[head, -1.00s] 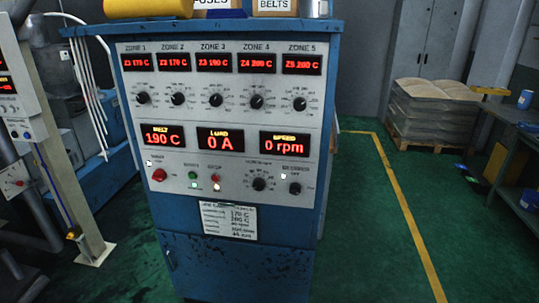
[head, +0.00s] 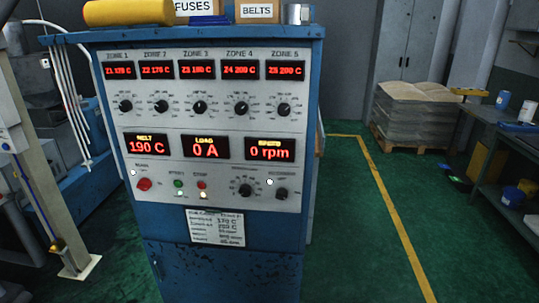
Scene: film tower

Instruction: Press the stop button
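The control panel (head: 150,219) is a grey face on a blue cabinet ahead of me. The stop button (head: 202,185) is a small red button on its lower row, under a label that looks like "STOP". A white lit lamp (head: 203,195) sits just below it. To its left is a small green button (head: 178,183) with a lit lamp under it. Farther left is a larger red knob or button (head: 144,184). Neither gripper shows, and nothing covers the stop button.
Displays read 190 C, 0 A and 0 rpm. Dark knobs (head: 245,190) sit right of the buttons. A yellow object (head: 128,12) and boxes marked FUSES and BELTS (head: 257,11) stand on top. Green floor is open in front and right; a workbench (head: 497,118) stands at far right.

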